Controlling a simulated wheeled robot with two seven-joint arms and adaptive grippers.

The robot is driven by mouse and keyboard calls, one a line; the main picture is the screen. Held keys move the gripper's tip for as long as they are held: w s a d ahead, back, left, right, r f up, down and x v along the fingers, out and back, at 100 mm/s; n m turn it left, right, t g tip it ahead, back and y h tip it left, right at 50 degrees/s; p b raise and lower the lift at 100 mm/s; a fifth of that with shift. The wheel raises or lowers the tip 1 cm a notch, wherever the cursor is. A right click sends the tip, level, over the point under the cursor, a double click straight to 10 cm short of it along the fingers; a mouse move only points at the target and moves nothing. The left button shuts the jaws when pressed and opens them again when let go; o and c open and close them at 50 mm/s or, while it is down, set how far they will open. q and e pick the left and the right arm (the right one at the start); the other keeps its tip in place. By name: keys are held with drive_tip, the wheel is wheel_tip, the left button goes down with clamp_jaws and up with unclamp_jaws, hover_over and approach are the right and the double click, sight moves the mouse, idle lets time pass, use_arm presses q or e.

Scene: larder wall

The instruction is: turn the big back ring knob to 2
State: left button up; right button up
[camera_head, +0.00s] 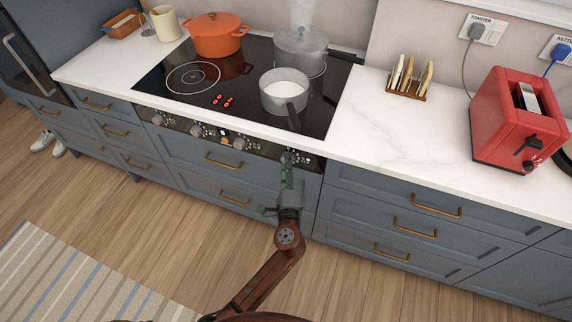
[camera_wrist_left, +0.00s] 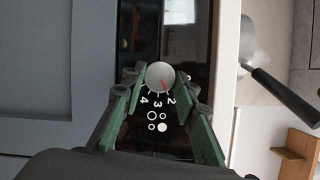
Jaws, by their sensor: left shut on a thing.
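The hob's control strip (camera_head: 175,125) has several knobs along its front. My left gripper (camera_head: 287,165) is at the rightmost knob. In the left wrist view this round pale knob (camera_wrist_left: 160,75) sits between the fingertips of my left gripper (camera_wrist_left: 161,82), which is shut on it. The knob's red pointer line points down and slightly right, close to the printed 2. The 3 and 4 show to the left, and a mark right of the 2 is partly hidden. A ring diagram (camera_wrist_left: 157,121) is printed below the numbers. My right gripper is not in view.
A steaming grey pot (camera_head: 300,52) stands at the back right of the black hob (camera_head: 255,85). A pan of white liquid (camera_head: 282,88) is in front of it, handle towards the front edge. An orange pot (camera_head: 216,38) is at the back left. Drawer handles (camera_head: 224,160) stick out below.

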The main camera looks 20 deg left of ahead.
use_arm(q)
drive_tip(key=shift+n, duration=0.3)
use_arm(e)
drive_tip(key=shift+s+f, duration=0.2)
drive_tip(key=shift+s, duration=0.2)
use_arm(q)
drive_tip(key=o, duration=1.2)
drive_tip(key=shift+c, duration=0.2)
drive_tip(key=v, duration=1.2)
